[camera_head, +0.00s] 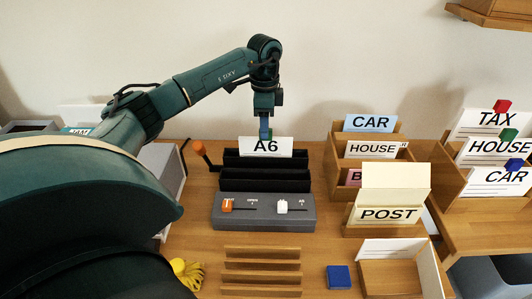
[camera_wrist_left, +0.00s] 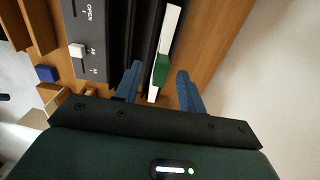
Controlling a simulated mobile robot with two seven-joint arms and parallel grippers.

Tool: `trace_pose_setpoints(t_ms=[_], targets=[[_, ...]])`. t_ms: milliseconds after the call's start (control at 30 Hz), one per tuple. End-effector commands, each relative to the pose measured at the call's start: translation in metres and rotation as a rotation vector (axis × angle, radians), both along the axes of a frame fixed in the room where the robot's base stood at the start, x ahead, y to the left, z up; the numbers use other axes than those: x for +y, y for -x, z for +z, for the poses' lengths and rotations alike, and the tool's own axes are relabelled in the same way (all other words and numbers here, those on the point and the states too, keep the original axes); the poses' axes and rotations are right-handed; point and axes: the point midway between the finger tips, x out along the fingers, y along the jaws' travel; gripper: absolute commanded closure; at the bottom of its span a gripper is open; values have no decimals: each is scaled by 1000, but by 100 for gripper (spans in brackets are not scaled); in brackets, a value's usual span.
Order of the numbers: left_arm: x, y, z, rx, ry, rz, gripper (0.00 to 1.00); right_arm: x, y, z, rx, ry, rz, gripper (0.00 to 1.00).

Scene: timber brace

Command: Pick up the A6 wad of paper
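The A6 wad of paper (camera_head: 284,147) stands upright, its white face marked "A6", at the back of a dark slotted holder (camera_head: 262,209). In the left wrist view its white edge (camera_wrist_left: 168,38) shows with a green tab (camera_wrist_left: 161,71) on it. My left gripper (camera_head: 265,132) points down just above the wad in the head view. In the left wrist view my left gripper (camera_wrist_left: 159,88) is open, its blue fingers on either side of the wad's edge. A gap shows between the wad and the right-hand finger. My right gripper is not in view.
The holder has an orange crank (camera_head: 199,148) at its left and sliders on its front. Wooden racks with cards marked CAR, HOUSE and POST (camera_head: 388,215) stand to the right. A blue block (camera_head: 339,277), wooden slats (camera_head: 261,265) and yellow tassels (camera_head: 187,273) lie in front.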

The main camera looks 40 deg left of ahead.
Motion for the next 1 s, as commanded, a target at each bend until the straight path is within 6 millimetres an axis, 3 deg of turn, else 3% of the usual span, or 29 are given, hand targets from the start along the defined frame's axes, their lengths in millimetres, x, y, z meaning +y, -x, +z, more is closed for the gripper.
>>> trace_pose_setpoints(t_ms=[167, 433, 733, 1000], targets=[[-1, 0, -13, 2, 1, -2, 60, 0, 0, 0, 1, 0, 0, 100], [-1, -2, -51, 2, 1, -2, 60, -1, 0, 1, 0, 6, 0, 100], [-1, -2, -57, -2, 1, -2, 60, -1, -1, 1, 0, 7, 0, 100], [-1, -2, -57, -1, 2, -2, 81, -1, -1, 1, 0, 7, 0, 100]])
